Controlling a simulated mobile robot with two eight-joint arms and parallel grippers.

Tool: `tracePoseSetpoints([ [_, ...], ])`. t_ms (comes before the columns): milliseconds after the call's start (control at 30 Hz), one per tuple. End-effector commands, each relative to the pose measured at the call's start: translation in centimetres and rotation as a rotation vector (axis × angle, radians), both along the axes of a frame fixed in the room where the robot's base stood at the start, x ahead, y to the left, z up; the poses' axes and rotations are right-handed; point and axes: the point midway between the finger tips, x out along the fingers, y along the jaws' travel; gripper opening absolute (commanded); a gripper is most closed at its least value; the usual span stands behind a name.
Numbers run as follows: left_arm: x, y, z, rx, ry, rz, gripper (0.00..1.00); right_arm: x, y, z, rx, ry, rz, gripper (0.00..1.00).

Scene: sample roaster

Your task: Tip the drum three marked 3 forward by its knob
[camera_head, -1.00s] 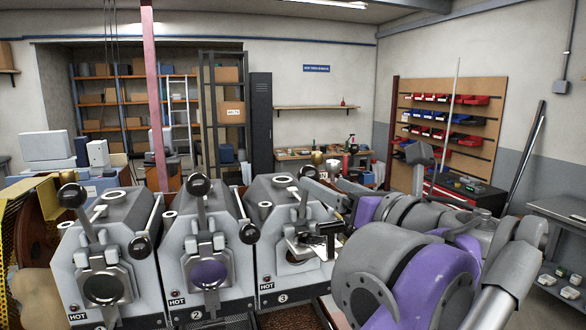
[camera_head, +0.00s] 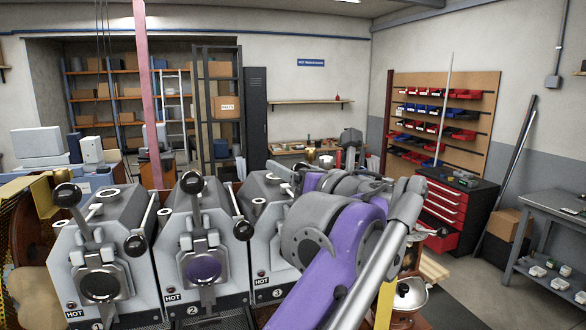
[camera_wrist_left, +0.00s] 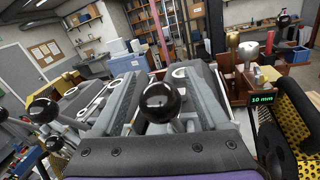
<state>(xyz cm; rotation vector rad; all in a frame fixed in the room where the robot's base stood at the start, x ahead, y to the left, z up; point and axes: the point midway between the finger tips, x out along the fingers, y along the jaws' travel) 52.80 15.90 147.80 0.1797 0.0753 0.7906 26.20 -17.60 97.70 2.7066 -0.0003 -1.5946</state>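Three grey drum units stand in a row in the head view. Drum three (camera_head: 262,270), marked 3, is the rightmost, and much of its front and its knob are hidden behind my purple and grey left arm (camera_head: 335,245). My left gripper's fingers are hidden there. In the left wrist view a shiny black ball knob (camera_wrist_left: 165,102) on a pale stem stands close in front of the wrist, probably drum three's. No fingers show in that view, so I cannot tell whether they touch it. My right gripper is not in view.
Drum two (camera_head: 205,262) and drum one (camera_head: 103,270) stand to the left, with black knobs up on their levers. HOT labels mark the fronts.

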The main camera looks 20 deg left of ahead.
Motion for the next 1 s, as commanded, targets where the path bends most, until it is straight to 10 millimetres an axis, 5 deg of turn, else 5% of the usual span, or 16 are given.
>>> tracePoseSetpoints([
  [33, 0.00, -0.01, 0.00, 0.000, 0.000, 0.000, 0.69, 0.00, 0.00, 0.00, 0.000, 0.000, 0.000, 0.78],
  [433, -0.02, -0.02, 0.00, 0.000, 0.000, 0.000, 0.00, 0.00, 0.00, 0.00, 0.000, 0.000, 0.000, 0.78],
  [1000, -0.03, -0.01, 0.00, 0.000, 0.000, 0.000, 0.00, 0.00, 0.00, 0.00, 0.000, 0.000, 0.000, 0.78],
])
